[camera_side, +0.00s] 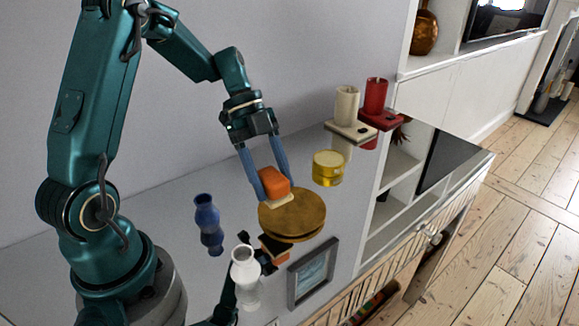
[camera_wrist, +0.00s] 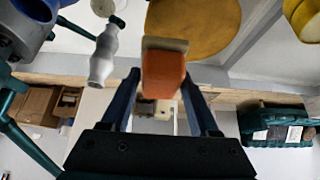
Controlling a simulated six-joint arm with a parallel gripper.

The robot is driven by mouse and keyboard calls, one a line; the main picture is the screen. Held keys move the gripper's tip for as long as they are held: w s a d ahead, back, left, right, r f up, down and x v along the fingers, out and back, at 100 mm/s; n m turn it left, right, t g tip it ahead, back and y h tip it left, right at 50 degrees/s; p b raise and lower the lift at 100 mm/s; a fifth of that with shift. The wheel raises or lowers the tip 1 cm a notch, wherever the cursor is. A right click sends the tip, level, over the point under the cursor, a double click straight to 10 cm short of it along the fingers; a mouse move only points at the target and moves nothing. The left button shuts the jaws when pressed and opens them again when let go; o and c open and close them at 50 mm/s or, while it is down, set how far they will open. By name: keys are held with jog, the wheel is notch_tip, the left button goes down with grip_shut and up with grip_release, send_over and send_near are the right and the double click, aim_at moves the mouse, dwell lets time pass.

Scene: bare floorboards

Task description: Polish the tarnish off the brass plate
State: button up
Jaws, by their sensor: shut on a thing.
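The brass plate (camera_side: 303,214) is a round disc of dull brownish gold on the glossy grey top, which mirrors it. In the wrist view the plate (camera_wrist: 205,28) shows in part at the top, a mottled ochre. My gripper (camera_side: 274,186) is shut on an orange block (camera_side: 273,178) with a cream pad (camera_side: 280,201) on its underside. The pad is at the plate's upper left edge; I cannot tell whether it touches. In the wrist view the orange block (camera_wrist: 163,76) sits between the two blue fingers, and its pad overlaps the plate's near edge.
A yellow tin (camera_side: 327,170) stands close behind the plate. A blue vase (camera_side: 208,222) and a white vase (camera_side: 245,280) are to its left and front. A picture frame (camera_side: 312,272) is in front. Cream (camera_side: 347,106) and red (camera_side: 376,96) cylinders stand at the back right.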

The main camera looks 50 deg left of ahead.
jog(key=shift+r, duration=1.2)
